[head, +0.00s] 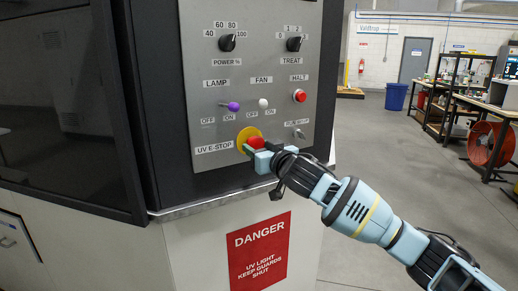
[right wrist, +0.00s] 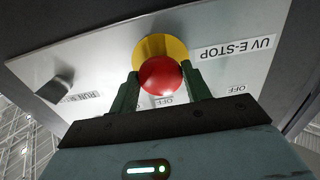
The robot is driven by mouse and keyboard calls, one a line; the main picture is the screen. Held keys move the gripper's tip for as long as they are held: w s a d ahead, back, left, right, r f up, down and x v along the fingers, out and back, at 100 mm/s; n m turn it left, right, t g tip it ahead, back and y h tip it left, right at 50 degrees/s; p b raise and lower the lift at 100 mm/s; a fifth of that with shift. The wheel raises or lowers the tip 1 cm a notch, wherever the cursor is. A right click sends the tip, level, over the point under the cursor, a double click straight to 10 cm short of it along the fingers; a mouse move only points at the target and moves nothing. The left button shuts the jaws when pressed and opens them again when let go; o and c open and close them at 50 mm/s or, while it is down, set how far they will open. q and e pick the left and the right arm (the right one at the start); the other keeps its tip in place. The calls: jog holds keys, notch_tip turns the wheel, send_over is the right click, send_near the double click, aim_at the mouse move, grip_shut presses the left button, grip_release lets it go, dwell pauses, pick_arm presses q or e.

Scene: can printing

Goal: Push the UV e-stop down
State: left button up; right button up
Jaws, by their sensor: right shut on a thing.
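The UV e-stop is a red mushroom button (head: 256,142) on a yellow round base (head: 243,133), low on the grey control panel (head: 265,30), beside its "UV E-STOP" label. In the right wrist view the red button (right wrist: 161,76) sits between the two green fingers, in front of the yellow base (right wrist: 160,46). My right gripper (head: 257,150) is at the button, its fingers closed in on the button's sides; part of the button is hidden by it in the head view. My right gripper (right wrist: 160,88) also shows in the right wrist view. My left gripper is not in view.
The panel also has a purple-tipped lamp switch (head: 233,106), a white fan switch (head: 263,103), a red halt button (head: 299,96) and a run-side selector (head: 299,134). A ledge (head: 230,197) and a red danger sign (head: 258,254) are below. Open floor (head: 370,140) lies to the right.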

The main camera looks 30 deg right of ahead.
jog(key=shift+w+r, duration=0.2)
jog(key=shift+w, duration=0.3)
jog(key=shift+w+d+p, duration=0.15)
jog(key=shift+w+p, duration=0.15)
jog(key=o, duration=1.4)
jog(key=shift+w+f, duration=0.15)
jog(key=shift+f, duration=0.05)
jog(key=shift+c, duration=0.2)
jog(key=s, duration=0.8)
jog(key=shift+a, duration=0.35)
